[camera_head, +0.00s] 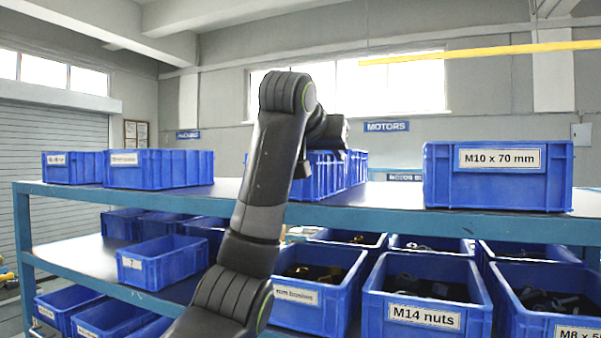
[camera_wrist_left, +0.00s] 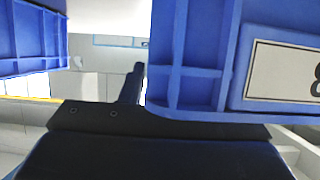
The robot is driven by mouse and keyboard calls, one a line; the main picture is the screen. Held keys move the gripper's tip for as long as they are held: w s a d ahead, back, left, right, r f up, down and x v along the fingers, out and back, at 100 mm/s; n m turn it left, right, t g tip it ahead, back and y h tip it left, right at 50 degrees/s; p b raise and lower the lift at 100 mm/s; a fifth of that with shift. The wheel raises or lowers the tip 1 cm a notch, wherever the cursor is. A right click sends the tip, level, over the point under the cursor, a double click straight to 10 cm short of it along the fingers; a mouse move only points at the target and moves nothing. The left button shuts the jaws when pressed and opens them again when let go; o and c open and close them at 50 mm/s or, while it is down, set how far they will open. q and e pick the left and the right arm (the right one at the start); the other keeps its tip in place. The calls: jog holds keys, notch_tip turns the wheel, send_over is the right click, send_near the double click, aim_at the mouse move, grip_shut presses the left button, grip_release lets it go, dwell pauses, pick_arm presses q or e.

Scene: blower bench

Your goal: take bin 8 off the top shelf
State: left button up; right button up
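A blue bin (camera_head: 330,178) stands on the top shelf (camera_head: 395,213), partly behind my left arm, its label hidden in the head view. In the left wrist view a blue bin (camera_wrist_left: 205,55) fills the right side close up. Its white label is cut by the picture edge, with part of an 8 showing. My left gripper (camera_head: 320,158) is at the bin behind my arm, pointing down. In the left wrist view a dark finger (camera_wrist_left: 132,85) shows just left of the bin wall; the other finger is not clear, nor is any grip. My right gripper is out of view.
An M10 x 70 mm bin (camera_head: 497,190) stands right on the top shelf; bins (camera_head: 160,170) stand at its left. The lower shelf holds several bins, including M14 nuts (camera_head: 425,290) and bin 7 (camera_head: 160,262). Shelf room shows between my arm and the M10 bin.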

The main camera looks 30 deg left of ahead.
pick_arm(q)
jog(key=shift+s, duration=0.1)
jog(key=shift+c, duration=0.7)
grip_shut()
dwell(0.6)
